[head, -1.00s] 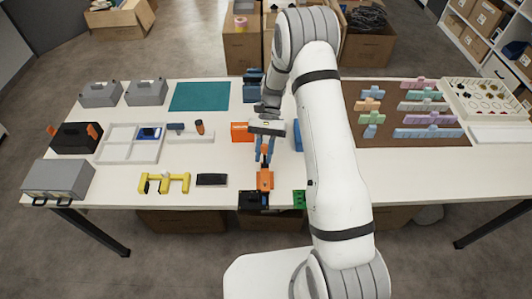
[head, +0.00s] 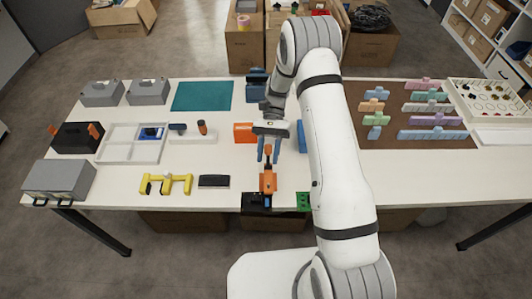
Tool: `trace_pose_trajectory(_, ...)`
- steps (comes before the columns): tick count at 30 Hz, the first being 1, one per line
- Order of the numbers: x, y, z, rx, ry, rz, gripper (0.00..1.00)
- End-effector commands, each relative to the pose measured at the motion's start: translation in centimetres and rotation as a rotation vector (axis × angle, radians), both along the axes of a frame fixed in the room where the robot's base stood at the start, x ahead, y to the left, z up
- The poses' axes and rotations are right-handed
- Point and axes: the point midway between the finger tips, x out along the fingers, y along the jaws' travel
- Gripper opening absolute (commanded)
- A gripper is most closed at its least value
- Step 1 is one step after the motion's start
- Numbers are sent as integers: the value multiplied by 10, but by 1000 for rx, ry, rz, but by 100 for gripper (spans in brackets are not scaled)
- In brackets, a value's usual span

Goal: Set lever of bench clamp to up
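The bench clamp (head: 256,201) is at the front edge of the table, with a black base and an orange body. Its orange lever (head: 268,181) extends from the base toward my gripper; from this angle I cannot tell for sure whether it stands upright or leans back. My gripper (head: 268,158) is above the far end of the lever, with its two blue fingers apart on either side of a thin orange part. Whether the fingers touch it is too small to tell.
An orange block (head: 243,132) is left of my gripper, and a blue object (head: 302,137) is partly hidden by my arm. A green part (head: 303,201) is right of the clamp. A black block (head: 214,181) and a yellow bracket (head: 166,184) lie to the left.

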Motion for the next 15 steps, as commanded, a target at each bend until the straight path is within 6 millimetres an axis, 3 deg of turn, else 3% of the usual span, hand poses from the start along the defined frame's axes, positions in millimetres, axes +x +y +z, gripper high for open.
trace_pose_trajectory(3,0,1,1,1,0,2,43)
trace_pose_trajectory(10,1,2,1,2,0,2,43)
trace_pose_trajectory(15,15,-2,8,2,-4,1,43)
